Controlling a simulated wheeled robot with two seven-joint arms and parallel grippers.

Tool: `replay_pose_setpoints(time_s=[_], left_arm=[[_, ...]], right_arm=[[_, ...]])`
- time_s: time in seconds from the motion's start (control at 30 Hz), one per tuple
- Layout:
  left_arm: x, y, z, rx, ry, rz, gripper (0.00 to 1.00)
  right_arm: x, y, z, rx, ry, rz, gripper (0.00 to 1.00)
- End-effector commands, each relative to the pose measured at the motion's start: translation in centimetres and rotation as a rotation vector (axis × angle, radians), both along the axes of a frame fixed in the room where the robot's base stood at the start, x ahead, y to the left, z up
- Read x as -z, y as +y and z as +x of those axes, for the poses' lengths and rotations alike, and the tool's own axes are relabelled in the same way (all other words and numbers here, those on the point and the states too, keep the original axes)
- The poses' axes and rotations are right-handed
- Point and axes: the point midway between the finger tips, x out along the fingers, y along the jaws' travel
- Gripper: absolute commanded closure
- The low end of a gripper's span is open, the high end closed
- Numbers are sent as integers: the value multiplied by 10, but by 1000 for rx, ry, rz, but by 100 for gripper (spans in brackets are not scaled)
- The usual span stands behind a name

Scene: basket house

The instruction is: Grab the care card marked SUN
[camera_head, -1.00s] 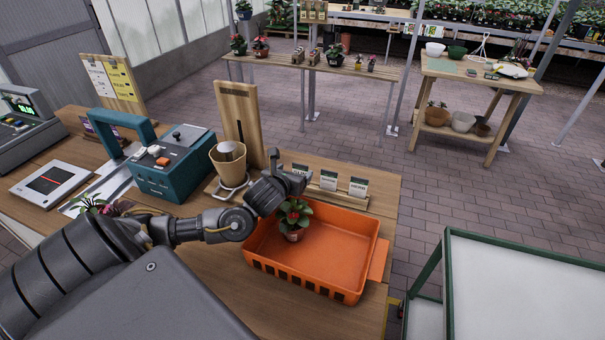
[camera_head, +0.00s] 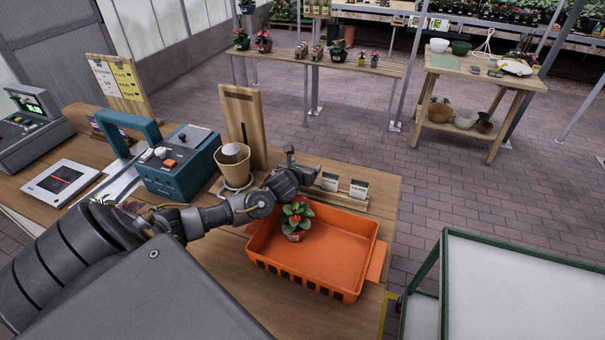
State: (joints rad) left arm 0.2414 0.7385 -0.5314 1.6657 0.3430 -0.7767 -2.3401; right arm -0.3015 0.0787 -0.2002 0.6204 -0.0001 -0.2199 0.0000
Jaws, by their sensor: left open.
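Two small white-and-green care cards, a middle one (camera_head: 329,182) and a right one (camera_head: 358,189), stand upright in a wooden holder (camera_head: 345,203) behind the orange tray. Their print is too small to read. The left end of the holder is hidden by my left gripper (camera_head: 304,162), and no third card can be made out there. My left gripper is open, its fingers spread at that end, close to the middle card. I cannot tell whether a card is between the fingers. My right gripper is not in view.
An orange tray (camera_head: 345,250) holding a potted red-flowered plant (camera_head: 296,217) lies in front of the holder. A paper-lined pot (camera_head: 235,165) and an upright wooden board (camera_head: 243,125) stand left of the gripper. A teal machine (camera_head: 178,165) is farther left.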

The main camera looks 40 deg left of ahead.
Motion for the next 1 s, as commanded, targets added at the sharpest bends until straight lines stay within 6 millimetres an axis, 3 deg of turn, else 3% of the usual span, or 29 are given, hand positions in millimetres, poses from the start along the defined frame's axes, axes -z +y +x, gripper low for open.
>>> replay_pose_setpoints(time_s=[0.23, 0.57, 0.87, 1.0], left_arm=[[0, 0, 1, 0, -1, 0, 28], [0, 0, 0, 0, -1, 0, 71], [-2, 1, 1, 0, -1, 0, 73], [-12, 1, 1, 1, -3, 1, 73]], right_arm=[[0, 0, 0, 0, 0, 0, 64], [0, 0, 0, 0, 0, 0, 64], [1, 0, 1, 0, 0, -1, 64], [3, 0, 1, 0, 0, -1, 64]])
